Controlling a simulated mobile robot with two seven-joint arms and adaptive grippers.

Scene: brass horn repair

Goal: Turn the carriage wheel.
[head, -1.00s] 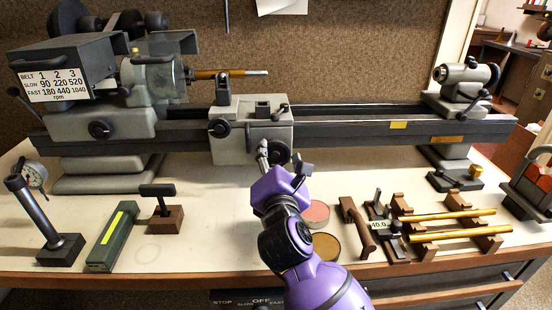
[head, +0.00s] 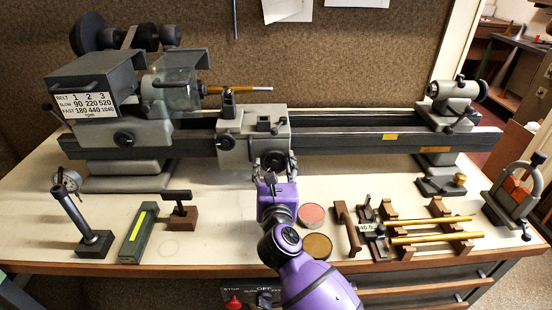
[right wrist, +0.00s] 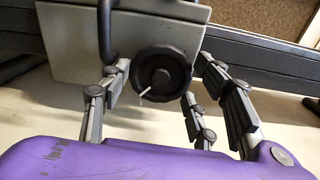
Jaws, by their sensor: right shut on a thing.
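The carriage wheel (head: 273,160) is a dark round handwheel on the front of the grey lathe carriage (head: 235,148). In the right wrist view the wheel (right wrist: 162,72) faces me, with a white mark pointing to the lower left of its hub. My right gripper (head: 274,169), on a purple wrist, reaches the wheel from the front. Its jointed grey fingers (right wrist: 158,85) stand on both sides of the rim and are shut on it. The exact contact points are partly hidden. My left gripper is not in view.
The lathe bed (head: 350,142) runs across behind the carriage. A black lever (right wrist: 105,30) hangs close beside the wheel.

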